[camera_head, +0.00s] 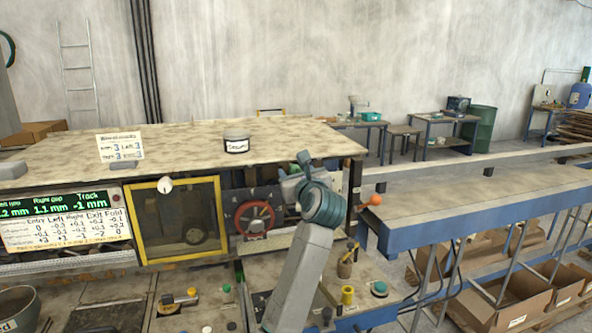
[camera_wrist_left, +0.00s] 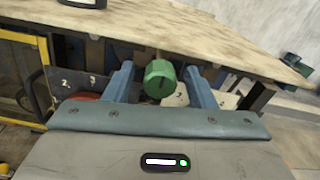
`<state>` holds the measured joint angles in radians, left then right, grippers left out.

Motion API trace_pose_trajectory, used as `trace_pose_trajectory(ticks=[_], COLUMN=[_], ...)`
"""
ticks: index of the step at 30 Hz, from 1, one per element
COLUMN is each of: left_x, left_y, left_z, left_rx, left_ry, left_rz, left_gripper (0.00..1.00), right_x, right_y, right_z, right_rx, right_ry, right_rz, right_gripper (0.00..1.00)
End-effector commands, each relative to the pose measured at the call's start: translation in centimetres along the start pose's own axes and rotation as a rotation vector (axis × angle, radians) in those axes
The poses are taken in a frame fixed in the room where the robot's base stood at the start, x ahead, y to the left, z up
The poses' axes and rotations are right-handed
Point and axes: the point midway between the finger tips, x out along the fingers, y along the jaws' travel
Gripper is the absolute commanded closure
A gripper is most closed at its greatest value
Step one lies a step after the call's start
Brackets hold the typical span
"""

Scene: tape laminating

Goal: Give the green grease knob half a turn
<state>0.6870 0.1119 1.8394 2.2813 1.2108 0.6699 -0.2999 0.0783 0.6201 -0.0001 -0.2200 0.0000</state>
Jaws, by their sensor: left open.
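The green grease knob (camera_wrist_left: 160,82) shows in the left wrist view, a short many-sided cylinder with a dark line on its face. It sits below the edge of the machine's pale top. My left gripper (camera_wrist_left: 160,76) is open, with one blue finger on each side of the knob. Gaps show between the knob and both fingers. In the head view my left arm comes up from the bottom to the machine's right end, its gripper (camera_head: 297,172) partly hidden by the wrist. My right gripper is not in view.
A yellow-framed door (camera_head: 180,220) is to the left. An orange ball (camera_head: 376,200) and a blue-edged bench (camera_head: 480,210) lie to the right.

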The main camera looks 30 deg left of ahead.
Motion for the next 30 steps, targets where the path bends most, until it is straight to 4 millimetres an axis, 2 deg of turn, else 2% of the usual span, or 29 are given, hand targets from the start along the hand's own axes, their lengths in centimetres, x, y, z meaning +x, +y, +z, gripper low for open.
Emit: trace_pose_trajectory(ticks=[4, 5, 11, 12, 23, 30], left_x=[-0.01, -0.02, -0.03, -0.03, -0.04, -0.04], left_y=[0.01, 0.01, 0.00, 0.00, 0.00, -0.01], left_z=[-0.03, -0.03, 0.00, 0.00, 0.01, 0.05], left_rx=[0.000, 0.000, 0.001, 0.001, 0.063, 0.225], left_ry=[0.000, 0.000, -0.001, -0.001, -0.002, -0.002], left_rz=[0.000, 0.000, 0.000, 0.000, 0.000, 0.000], left_gripper=[0.49, 0.53, 0.93, 0.94, 0.94, 0.94], right_x=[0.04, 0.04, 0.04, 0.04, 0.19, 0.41], right_y=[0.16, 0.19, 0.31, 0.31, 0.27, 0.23], right_z=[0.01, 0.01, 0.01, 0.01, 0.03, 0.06], right_rx=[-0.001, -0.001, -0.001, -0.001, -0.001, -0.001], right_ry=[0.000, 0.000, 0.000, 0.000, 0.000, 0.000], right_rz=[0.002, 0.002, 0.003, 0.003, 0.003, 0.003], right_gripper=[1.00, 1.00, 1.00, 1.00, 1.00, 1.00])
